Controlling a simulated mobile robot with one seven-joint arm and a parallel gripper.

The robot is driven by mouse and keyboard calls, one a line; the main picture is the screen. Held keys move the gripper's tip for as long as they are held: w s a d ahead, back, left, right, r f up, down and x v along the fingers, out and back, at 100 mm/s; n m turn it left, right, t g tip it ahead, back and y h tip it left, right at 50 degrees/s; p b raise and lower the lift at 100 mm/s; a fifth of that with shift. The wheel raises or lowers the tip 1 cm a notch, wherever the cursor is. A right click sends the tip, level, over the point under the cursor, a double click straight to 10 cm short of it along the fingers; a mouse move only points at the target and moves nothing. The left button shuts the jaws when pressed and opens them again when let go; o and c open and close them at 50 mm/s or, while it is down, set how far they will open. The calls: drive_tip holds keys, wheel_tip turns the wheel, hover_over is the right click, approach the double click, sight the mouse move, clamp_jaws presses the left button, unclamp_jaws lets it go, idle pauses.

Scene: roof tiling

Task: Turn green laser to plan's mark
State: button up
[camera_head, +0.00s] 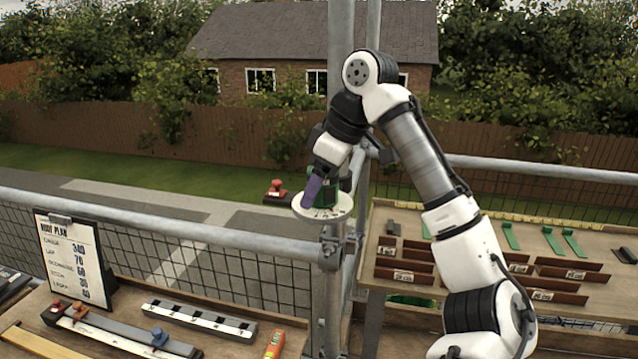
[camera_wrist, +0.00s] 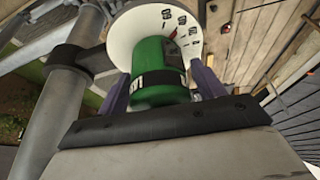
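The green laser (camera_head: 327,183) stands on a round white dial (camera_head: 340,210) on the scaffold rail corner. The wrist view shows the laser (camera_wrist: 158,75) and the dial (camera_wrist: 138,30) with black marks; a small red pointer (camera_wrist: 173,34) lies by them. My gripper (camera_wrist: 160,82) has one purple finger on each side of the laser, close against it, and looks shut on it. In the head view my gripper (camera_head: 316,188) hides part of the laser. The plan board (camera_head: 72,258) at left is headed ROOF PLAN and lists several numbers, 340 at top; smaller lines are hard to read.
Scaffold poles (camera_head: 341,40) rise right behind my gripper. A red-topped device (camera_head: 277,192) is left of the dial. The right bench (camera_head: 385,223) bears tiles and green strips; the left bench holds rails (camera_head: 200,319) and an orange tool (camera_head: 274,345).

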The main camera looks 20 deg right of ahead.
idle(0.3)
drive_tip(key=v, duration=1.3)
drive_tip(key=shift+r, duration=0.35)
